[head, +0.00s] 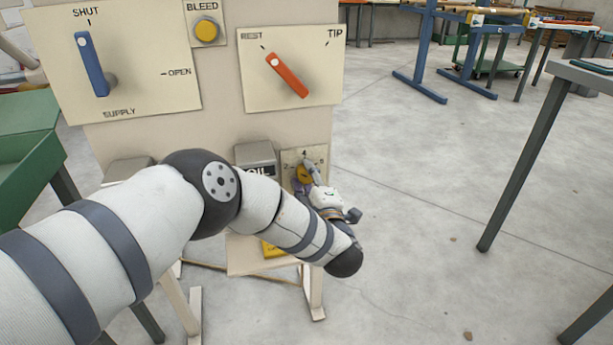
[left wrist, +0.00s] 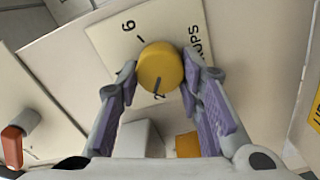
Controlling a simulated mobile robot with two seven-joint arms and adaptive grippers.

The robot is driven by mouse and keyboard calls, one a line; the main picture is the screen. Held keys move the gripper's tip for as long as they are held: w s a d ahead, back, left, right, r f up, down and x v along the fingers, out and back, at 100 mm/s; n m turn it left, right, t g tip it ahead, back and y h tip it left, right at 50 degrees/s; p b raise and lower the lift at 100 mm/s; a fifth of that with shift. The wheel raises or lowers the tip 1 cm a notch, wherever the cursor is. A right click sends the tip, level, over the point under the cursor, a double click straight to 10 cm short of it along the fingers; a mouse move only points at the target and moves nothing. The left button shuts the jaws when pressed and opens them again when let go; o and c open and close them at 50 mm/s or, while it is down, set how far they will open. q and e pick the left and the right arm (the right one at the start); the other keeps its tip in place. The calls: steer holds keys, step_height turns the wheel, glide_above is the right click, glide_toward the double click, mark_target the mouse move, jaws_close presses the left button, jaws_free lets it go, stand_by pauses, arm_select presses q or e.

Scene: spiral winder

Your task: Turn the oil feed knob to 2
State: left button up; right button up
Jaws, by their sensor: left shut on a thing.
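The yellow oil feed knob (head: 303,174) sits on a small pale dial plate (head: 291,158) low on the machine's front panel. In the head view a 4 shows at the plate's top; my gripper partly covers the rest. In the left wrist view the knob (left wrist: 160,66) lies between the two fingers of my left gripper (left wrist: 157,82), which is shut on its sides. A dark line on the knob's lower edge points toward the 2 just below it. A 6 shows at the upper left. My right gripper is in neither view.
Above are a blue supply lever (head: 94,66) pointing near SHUT, a yellow bleed button (head: 206,30) and a red lever (head: 288,76) pointing toward REST. A grey box (head: 256,156) stands left of the dial. A table leg (head: 515,170) is at right, with clear floor between.

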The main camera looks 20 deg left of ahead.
arm_select(q)
steer(key=shift+f+n, duration=0.1)
steer(key=shift+n, duration=1.4)
steer(key=o, duration=1.2)
steer(key=shift+c, duration=0.2)
steer(key=v, duration=1.2)
